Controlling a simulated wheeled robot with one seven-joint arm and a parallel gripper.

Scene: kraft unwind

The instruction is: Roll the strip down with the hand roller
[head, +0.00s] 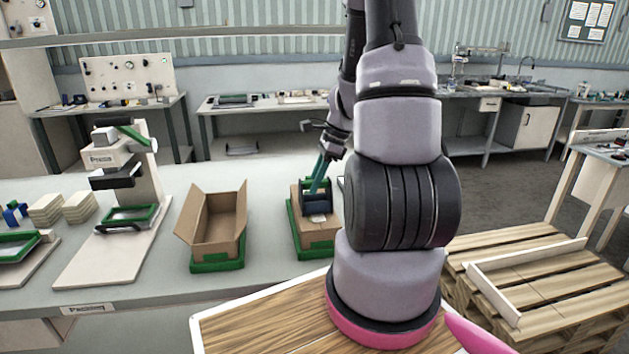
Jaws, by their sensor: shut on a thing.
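My gripper (325,160) is beyond my own arm, near the middle of the head view. It is shut on the teal handle of the hand roller (318,180), which slants down to the left. The dark blue roller head (317,204) is over the top of a closed cardboard box (318,231); it appears to touch the box. The box sits in a green tray (296,240) on the grey table. A small pale patch shows on the box top below the roller. I cannot make out the strip itself, and my arm hides the area right of the box.
An open cardboard box (217,222) stands in another green holder (218,266) to the left. A white press (125,180) with a green handle stands further left, beside stacked pale blocks (47,208). A wooden pallet (540,290) is at the right.

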